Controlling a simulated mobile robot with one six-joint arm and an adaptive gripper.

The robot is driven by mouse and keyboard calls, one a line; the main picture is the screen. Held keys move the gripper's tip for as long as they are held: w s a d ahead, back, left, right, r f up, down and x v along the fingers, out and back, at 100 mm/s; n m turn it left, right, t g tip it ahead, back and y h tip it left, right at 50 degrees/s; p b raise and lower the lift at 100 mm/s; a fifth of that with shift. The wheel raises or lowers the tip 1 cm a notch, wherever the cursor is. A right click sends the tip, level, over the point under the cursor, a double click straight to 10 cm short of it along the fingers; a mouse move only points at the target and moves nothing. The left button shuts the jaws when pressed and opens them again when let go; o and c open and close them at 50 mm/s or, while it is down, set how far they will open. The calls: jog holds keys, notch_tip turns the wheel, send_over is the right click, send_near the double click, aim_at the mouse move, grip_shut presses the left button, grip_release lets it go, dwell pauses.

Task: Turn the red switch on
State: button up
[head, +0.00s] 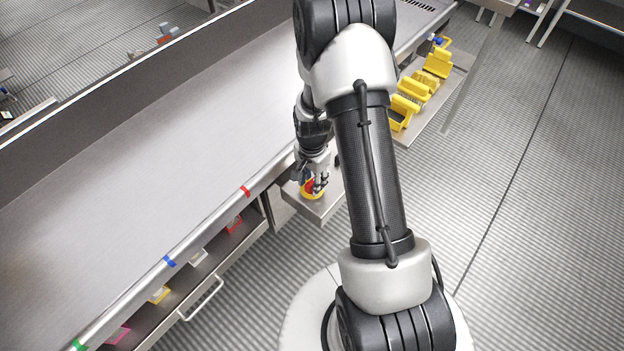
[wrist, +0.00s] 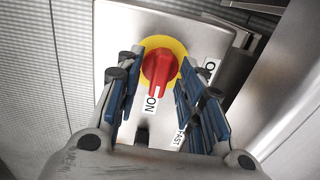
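The red switch (wrist: 160,68) sits on a round yellow plate (wrist: 176,44) on a grey metal panel in the wrist view. Its handle points down in the picture, towards the label "ON" (wrist: 151,104). Another label, beginning with "O" (wrist: 209,68), is to its right and partly hidden. My gripper (wrist: 158,80) is open, with one blue-padded finger on each side of the switch. I cannot tell whether either finger touches it. In the head view my gripper (head: 314,184) is over the switch, and a little red and yellow (head: 308,190) shows there.
A "FAST" label (wrist: 180,138) lies lower on the panel, partly hidden by my right finger. A long metal counter (head: 150,150) with coloured tape marks runs along the left. Several yellow containers (head: 438,62) stand on a shelf beyond my arm. The floor at right is clear.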

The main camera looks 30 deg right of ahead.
aim_at(312, 182)
notch_tip(312, 182, up, 12)
dwell(0.6)
